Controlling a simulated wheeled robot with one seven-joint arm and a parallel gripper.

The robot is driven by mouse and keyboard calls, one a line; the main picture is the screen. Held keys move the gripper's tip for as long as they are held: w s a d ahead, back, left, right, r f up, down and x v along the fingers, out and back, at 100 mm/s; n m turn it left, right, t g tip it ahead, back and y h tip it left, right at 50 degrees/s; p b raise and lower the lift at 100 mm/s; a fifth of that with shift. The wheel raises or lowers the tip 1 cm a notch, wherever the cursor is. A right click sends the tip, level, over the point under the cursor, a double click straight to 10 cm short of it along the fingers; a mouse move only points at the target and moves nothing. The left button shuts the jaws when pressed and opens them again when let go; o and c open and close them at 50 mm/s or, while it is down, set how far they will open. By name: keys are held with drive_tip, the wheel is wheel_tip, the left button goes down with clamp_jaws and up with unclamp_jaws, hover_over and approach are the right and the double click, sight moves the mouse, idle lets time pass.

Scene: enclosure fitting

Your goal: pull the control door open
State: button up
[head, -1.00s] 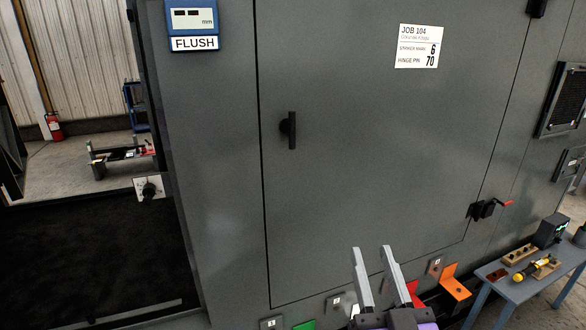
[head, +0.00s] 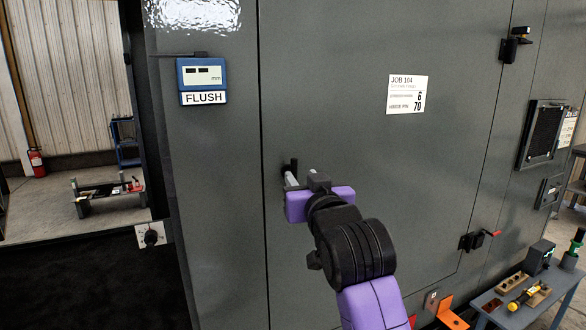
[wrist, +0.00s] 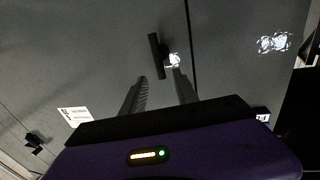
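The control door (head: 350,130) is a large grey panel, and it looks shut, flush with the enclosure front. Its black T-shaped handle (head: 293,165) is near the door's left edge, partly hidden by my gripper (head: 291,180) in the head view. In the wrist view the handle (wrist: 154,55) is just beyond my gripper's fingertips (wrist: 160,77), roughly between them. The two fingers are spread apart with nothing held. I cannot tell how far the tips are from the door face.
A FLUSH gauge (head: 203,82) is left of the door. A job card (head: 407,94) is on the door. A red-tipped latch (head: 478,240) is at its lower right. A blue table (head: 510,312) with tools stands at the right.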

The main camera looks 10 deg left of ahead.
sight(295, 169)
drive_tip(key=shift+p+x, duration=0.95)
drive_tip(key=shift+x, duration=2.9)
clamp_jaws()
